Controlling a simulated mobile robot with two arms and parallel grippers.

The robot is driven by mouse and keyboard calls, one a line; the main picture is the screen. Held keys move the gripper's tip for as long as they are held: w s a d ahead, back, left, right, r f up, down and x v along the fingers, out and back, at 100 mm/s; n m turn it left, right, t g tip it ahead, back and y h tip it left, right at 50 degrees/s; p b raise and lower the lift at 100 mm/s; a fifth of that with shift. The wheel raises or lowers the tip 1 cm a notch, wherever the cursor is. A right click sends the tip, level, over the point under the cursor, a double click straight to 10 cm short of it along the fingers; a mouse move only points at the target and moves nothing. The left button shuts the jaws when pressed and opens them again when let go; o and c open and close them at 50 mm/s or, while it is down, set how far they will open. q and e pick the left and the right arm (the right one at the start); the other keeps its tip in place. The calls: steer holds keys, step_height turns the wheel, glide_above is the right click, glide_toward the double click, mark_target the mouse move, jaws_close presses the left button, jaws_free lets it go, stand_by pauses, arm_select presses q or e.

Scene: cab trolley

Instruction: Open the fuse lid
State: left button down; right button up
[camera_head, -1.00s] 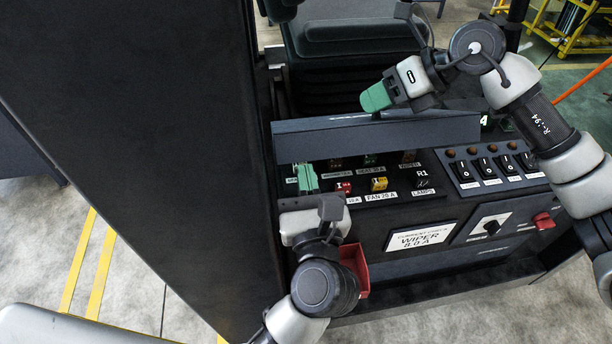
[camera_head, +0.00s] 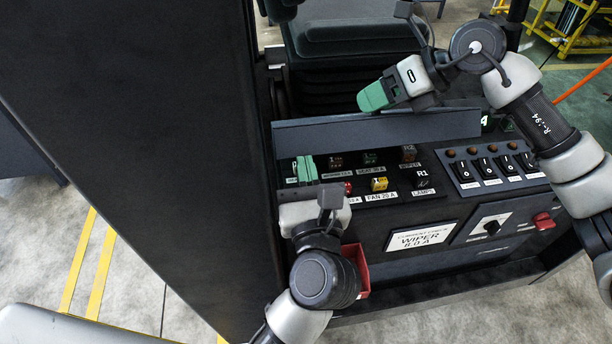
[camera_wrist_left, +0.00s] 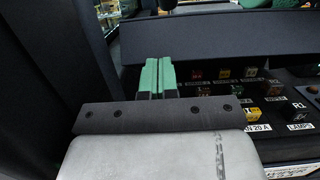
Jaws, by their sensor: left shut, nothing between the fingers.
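The fuse lid (camera_head: 375,132) is a long dark blue-grey panel, standing raised along the back of the fuse box. It also crosses the top of the left wrist view (camera_wrist_left: 215,38). My left gripper (camera_head: 306,168) is shut and empty, its green fingers over the left end of the fuse rows, in front of the lid. In the left wrist view its fingertips (camera_wrist_left: 157,75) point toward the lid's lower left part; I cannot tell whether they touch it. My right gripper (camera_head: 373,97) is above and behind the lid's top edge, seen side-on, so its opening is unclear.
Coloured fuses, including a yellow one (camera_head: 379,184) and the R1 relay (camera_head: 422,176), sit uncovered in front of the lid. Rocker switches (camera_head: 493,167) are to the right. A red tray (camera_head: 357,268) is beside my left wrist. A tall dark panel (camera_head: 140,130) bounds the left.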

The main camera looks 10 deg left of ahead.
steer(key=shift+s+f, duration=0.15)
steer(key=shift+f, duration=0.1)
